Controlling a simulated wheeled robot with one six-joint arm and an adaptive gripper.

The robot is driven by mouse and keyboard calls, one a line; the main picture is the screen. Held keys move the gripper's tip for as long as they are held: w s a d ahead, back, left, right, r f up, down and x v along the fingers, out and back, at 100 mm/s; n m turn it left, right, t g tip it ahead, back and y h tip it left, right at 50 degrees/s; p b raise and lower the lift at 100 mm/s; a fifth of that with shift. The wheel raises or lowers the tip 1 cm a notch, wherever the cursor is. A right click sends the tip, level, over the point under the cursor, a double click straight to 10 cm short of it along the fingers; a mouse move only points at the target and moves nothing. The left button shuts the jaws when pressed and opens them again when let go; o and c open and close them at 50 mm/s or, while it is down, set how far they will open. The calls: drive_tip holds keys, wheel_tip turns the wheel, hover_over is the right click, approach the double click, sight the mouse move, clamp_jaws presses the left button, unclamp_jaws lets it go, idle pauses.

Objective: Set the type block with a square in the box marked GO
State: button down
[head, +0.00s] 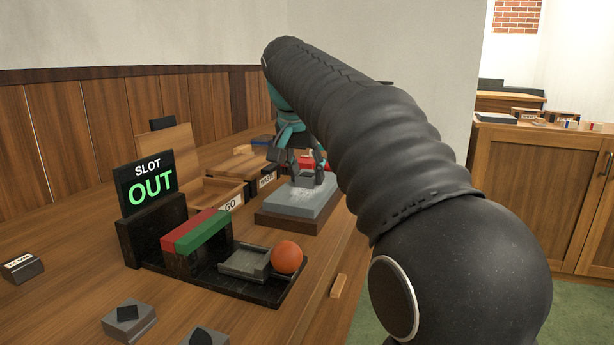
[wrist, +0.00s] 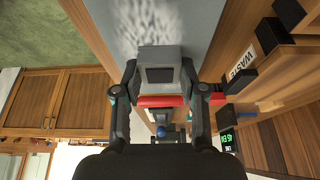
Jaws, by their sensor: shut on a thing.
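My gripper (head: 308,172) is shut on a grey type block (head: 311,180) over the pale-dusted grey slab (head: 290,203) in the head view. In the wrist view the block (wrist: 160,72) sits between the two fingertips of my gripper (wrist: 160,78). I cannot tell if the block touches the slab. The wooden box marked GO (head: 232,203) stands left of the slab. Its inside is partly in view and no block shows there.
The WASTE box (head: 267,180) stands behind the GO box. A dark stand with a SLOT OUT sign (head: 148,187), a red-green bar (head: 197,231) and an orange ball (head: 287,257) is in front. Two blocks with dark diamonds (head: 128,319) (head: 205,338) lie at the near edge.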

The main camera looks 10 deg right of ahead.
sight(307, 175)
drive_tip(key=shift+r, duration=0.1)
wheel_tip(307, 175, up, 4)
drive_tip(key=shift+r+p, duration=0.15)
drive_tip(key=shift+p, duration=0.6)
drive_tip(key=s+d+r, duration=0.2)
drive_tip(key=d+r, duration=0.4)
drive_tip(key=d, duration=0.5)
drive_tip(key=shift+s+d+r, duration=0.2)
drive_tip(key=shift+r, duration=0.05)
